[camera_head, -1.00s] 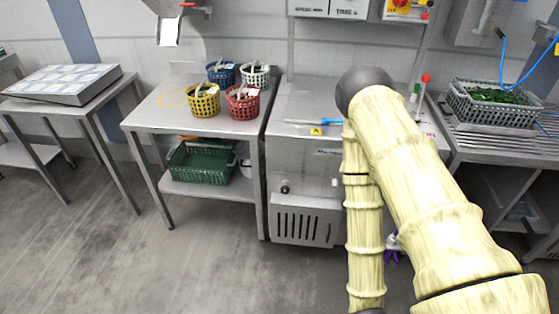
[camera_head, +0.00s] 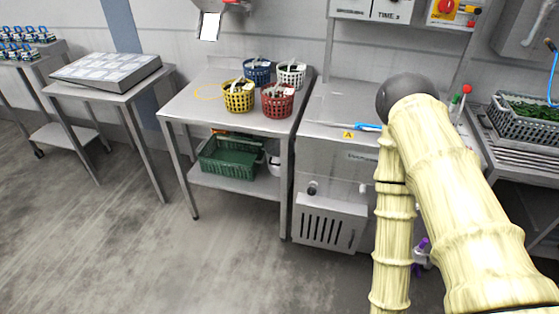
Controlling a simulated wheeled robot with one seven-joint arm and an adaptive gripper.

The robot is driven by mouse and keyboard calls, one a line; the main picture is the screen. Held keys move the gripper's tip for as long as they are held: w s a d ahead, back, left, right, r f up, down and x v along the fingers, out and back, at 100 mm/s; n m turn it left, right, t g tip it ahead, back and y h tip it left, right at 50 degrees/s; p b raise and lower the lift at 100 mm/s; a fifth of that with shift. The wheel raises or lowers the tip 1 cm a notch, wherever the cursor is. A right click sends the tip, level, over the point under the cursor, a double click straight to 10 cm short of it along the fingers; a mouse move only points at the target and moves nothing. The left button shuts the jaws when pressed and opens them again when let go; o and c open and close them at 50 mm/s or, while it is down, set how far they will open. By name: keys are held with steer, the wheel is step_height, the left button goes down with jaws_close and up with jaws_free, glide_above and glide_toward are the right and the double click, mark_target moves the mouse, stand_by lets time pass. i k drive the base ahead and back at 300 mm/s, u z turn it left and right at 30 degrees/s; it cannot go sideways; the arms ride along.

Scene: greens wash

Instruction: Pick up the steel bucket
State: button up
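I see nothing that is clearly a steel bucket. A small whitish container (camera_head: 273,164) stands on the lower shelf of the middle table, right of a green crate; it is partly hidden by the table leg, and I cannot tell what it is. My arm, in a pale ribbed cover, reaches up on the right side of the head view, in front of the steel machine (camera_head: 335,150). My gripper is not in view.
The middle steel table (camera_head: 205,112) holds yellow (camera_head: 238,97), red (camera_head: 277,101), blue (camera_head: 257,71) and white (camera_head: 291,74) baskets. The green crate (camera_head: 228,158) is below. A grey crate of greens (camera_head: 525,122) stands right. Open floor (camera_head: 130,240) lies front left.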

mark_target(273, 146)
steer(key=u, duration=1.5)
steer(key=i, duration=3.15)
steer(key=z, duration=3.2)
